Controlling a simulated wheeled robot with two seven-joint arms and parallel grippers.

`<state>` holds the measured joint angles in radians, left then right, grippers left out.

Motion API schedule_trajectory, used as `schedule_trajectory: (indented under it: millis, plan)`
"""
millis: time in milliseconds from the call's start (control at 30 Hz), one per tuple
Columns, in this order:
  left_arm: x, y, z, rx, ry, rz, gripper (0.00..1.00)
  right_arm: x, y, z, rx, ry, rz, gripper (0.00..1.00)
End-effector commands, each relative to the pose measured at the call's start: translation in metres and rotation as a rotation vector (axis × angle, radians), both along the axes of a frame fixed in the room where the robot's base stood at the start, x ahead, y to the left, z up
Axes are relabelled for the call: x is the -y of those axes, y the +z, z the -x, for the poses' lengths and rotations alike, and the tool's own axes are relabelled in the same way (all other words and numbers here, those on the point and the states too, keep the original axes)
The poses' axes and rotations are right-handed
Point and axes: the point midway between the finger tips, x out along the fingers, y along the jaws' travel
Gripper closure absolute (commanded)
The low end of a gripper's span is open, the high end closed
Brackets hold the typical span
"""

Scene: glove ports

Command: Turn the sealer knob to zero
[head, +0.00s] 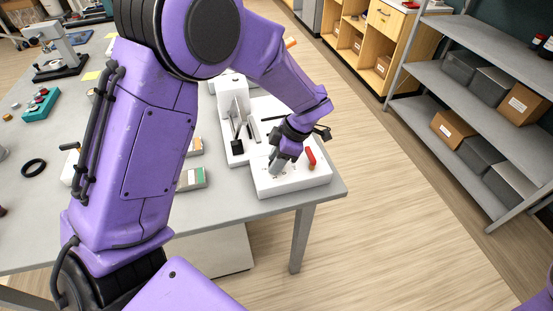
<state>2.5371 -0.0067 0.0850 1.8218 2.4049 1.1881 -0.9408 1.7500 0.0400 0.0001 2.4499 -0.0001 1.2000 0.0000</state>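The white sealer (290,185) sits at the right end of the grey table, with small dark markings on its top and a red part (311,157) at its right. My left gripper (277,164) points down at the sealer's top, left of the red part. Its fingers are small and partly covered by the wrist, so I cannot tell whether they are open, shut or touching a knob. No knob shows clearly; the gripper may hide it. My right gripper is out of view.
A white stand with black parts (237,120) is just behind the sealer. Small boxes (191,179), a black ring (34,168) and a teal block (40,105) lie on the table (225,205). Shelves (480,110) stand at the right across open floor.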

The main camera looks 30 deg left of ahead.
Motion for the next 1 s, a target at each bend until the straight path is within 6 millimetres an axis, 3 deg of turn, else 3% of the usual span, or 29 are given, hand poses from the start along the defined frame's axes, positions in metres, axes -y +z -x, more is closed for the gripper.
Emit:
schedule_trajectory:
  millis: [433,1000]
  plan:
    - [0.0015,-0.0028,-0.0001,-0.004,0.128,0.01,0.95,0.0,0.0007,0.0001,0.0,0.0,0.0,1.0]
    - [-0.0017,-0.0047,-0.001,-0.008,0.647,0.008,0.95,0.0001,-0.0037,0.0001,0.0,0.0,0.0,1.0]
